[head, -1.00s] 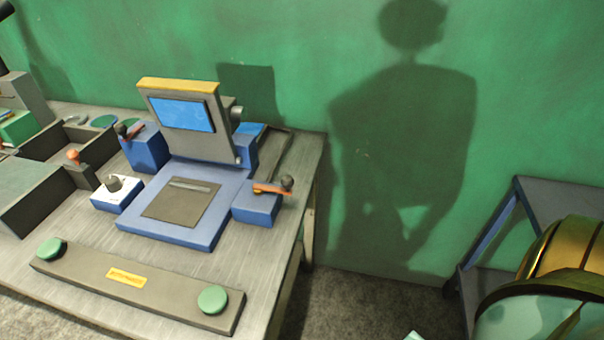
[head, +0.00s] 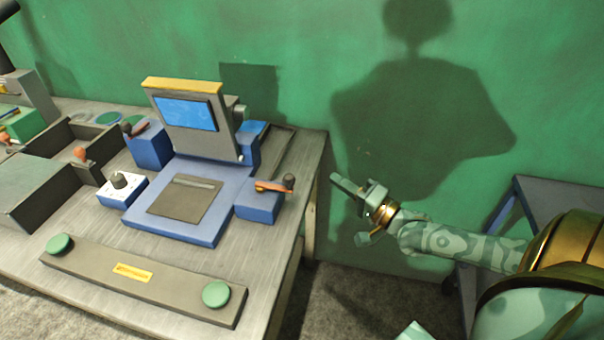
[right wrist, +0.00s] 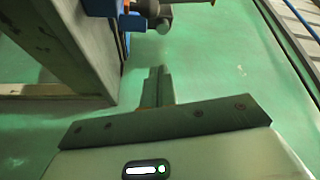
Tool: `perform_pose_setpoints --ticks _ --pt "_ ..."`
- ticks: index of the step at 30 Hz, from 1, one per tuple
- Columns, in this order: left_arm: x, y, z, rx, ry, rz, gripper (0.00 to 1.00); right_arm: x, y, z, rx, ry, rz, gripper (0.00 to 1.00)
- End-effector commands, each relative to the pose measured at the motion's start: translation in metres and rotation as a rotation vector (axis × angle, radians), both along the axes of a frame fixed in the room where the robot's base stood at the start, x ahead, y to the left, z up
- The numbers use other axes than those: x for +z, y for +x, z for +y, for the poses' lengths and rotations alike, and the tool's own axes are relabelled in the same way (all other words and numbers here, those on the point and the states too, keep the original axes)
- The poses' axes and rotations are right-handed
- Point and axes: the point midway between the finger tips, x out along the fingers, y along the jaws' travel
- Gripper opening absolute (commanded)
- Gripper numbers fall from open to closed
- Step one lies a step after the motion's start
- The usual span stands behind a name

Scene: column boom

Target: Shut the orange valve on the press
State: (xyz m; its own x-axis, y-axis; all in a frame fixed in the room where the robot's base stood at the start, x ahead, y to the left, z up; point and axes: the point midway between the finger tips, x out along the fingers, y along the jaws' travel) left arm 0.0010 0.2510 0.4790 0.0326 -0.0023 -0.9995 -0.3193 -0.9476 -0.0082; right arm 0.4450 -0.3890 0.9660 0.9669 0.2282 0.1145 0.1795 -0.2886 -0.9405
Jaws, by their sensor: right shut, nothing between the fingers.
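The press (head: 190,185) stands on the workbench, with a blue base and an upright grey head with a blue screen. The orange valve (head: 272,187) is a lever with a dark round knob, on the blue block at the press's right front corner. Another lever with an orange-red arm (head: 134,129) sits on the blue block at the back left. My right gripper (head: 335,178) is shut and empty, in the air right of the bench edge and apart from the valve. In the right wrist view its fingers (right wrist: 157,78) are together, below a dark knob (right wrist: 150,9). My left gripper is out of view.
The workbench (head: 290,235) ends just left of my right gripper. A bar with two green buttons (head: 140,275) lies along its front. A blue-framed stand (head: 503,212) is behind my right arm. The green wall is behind.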

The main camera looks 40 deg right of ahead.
Motion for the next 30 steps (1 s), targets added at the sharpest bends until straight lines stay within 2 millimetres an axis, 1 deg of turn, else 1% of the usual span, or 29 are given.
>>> perform_pose_setpoints --ticks 8,11,14,17,24,26,27,30 --pt "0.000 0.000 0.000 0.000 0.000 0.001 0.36 0.000 0.000 0.000 -0.001 -0.001 -0.001 0.00" --pt "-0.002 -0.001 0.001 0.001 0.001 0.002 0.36 0.000 0.005 0.001 -0.001 -0.002 -0.002 0.00" --pt "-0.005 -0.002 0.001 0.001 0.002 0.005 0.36 0.001 0.016 0.003 -0.001 -0.001 -0.003 0.00" --pt "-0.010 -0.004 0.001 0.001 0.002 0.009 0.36 0.002 0.033 0.008 -0.001 -0.001 -0.004 0.00" --pt "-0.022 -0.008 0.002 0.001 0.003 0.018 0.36 0.007 0.084 0.019 -0.002 -0.001 -0.004 0.00" --pt "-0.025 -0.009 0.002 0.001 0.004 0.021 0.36 0.008 0.095 0.022 -0.001 0.000 -0.003 0.00" --pt "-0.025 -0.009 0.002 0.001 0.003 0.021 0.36 0.008 0.099 0.025 0.000 -0.001 0.001 0.00" --pt "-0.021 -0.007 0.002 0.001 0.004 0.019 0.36 0.004 0.087 0.039 0.000 0.002 0.002 0.00"
